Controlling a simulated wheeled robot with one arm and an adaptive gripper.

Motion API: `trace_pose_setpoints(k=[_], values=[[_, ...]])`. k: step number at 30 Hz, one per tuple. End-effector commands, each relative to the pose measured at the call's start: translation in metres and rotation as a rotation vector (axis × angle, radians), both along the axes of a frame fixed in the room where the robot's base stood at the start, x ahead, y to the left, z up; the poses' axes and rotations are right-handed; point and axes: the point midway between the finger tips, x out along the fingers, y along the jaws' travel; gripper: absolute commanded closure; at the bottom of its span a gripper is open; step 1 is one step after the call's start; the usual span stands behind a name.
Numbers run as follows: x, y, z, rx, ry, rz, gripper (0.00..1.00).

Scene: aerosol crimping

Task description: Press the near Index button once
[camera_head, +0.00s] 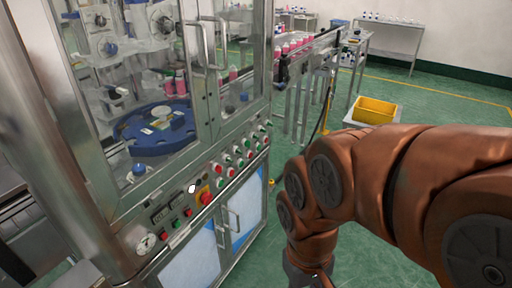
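The crimping machine's sloped control panel (215,185) runs along the front of the steel cabinet at the left. It carries several green, red and white buttons. At its near end are a green button (177,223) and a red button (188,212), below small dark displays. A red mushroom button (206,197) sits on a yellow plate further along. The labels are too small to read, so I cannot tell which button is Index. My arm comes in from the right and bends down at the bottom centre, apart from the panel. My gripper is outside the picture.
Glazed doors with steel handles (201,47) close the machine above the panel; a blue rotary table (155,130) shows inside. Cabinet door handles (228,222) stick out below. A conveyor (310,55) with pink bottles and a yellow crate (376,104) stand behind. Green floor lies open beyond my arm.

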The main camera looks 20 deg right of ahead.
Motion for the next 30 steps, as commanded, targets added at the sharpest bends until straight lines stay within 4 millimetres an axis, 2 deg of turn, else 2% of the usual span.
trace_pose_setpoints(k=[1,8,30], values=[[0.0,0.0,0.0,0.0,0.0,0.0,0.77],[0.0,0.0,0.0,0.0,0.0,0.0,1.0],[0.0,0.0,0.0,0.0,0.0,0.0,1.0]])
